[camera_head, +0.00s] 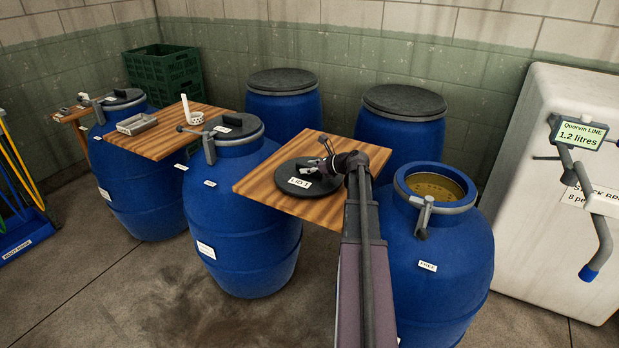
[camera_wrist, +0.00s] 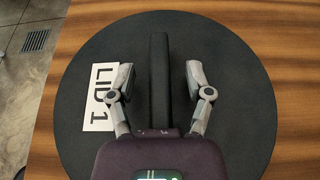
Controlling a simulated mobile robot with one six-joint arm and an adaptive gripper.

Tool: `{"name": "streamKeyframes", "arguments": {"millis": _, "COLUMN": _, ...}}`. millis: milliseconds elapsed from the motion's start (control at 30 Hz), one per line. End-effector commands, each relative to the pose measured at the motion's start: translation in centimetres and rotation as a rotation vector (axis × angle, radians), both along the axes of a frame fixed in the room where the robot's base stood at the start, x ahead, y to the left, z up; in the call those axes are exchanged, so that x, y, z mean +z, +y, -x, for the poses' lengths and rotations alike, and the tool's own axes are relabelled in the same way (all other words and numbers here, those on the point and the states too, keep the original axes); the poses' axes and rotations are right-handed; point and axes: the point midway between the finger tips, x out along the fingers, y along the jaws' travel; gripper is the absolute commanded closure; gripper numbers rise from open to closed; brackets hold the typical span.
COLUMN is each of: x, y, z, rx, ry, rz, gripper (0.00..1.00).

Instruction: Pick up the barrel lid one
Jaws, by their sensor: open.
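The barrel lid one (camera_head: 293,186) is a black disc with a white label reading LID 1, lying flat on a wooden board between two blue barrels. In the wrist view the lid (camera_wrist: 230,110) fills most of the picture, with a raised black bar handle (camera_wrist: 158,75) across its middle. My gripper (camera_head: 325,160) is over the lid. In the wrist view my gripper (camera_wrist: 160,75) is open, with one finger on each side of the handle and a gap showing on both sides. I cannot tell how high the fingertips are above the lid.
The wooden board (camera_head: 262,180) carries the lid. An open blue barrel (camera_head: 440,262) with a grey clamp ring stands at right. A lidded blue barrel (camera_head: 245,240) stands at left, with another wooden board (camera_head: 160,140) beside it. Two more lidded barrels stand behind, near the wall.

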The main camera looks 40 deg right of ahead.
Motion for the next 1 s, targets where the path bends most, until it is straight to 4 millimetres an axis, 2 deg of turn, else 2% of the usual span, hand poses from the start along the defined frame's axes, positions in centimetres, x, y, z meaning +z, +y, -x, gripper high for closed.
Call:
{"name": "streamKeyframes", "arguments": {"millis": 367, "x": 0.01, "y": -0.03, "z": 0.04, "rx": 0.000, "ry": 0.000, "rz": 0.000, "gripper": 0.34}}
{"name": "streamKeyframes", "arguments": {"millis": 600, "x": 0.02, "y": -0.04, "z": 0.06, "rx": -0.001, "ry": 0.000, "rz": 0.000, "gripper": 1.00}}
{"name": "streamKeyframes", "arguments": {"millis": 1000, "x": 0.07, "y": -0.05, "z": 0.05, "rx": -0.001, "ry": 0.000, "rz": 0.000, "gripper": 1.00}}
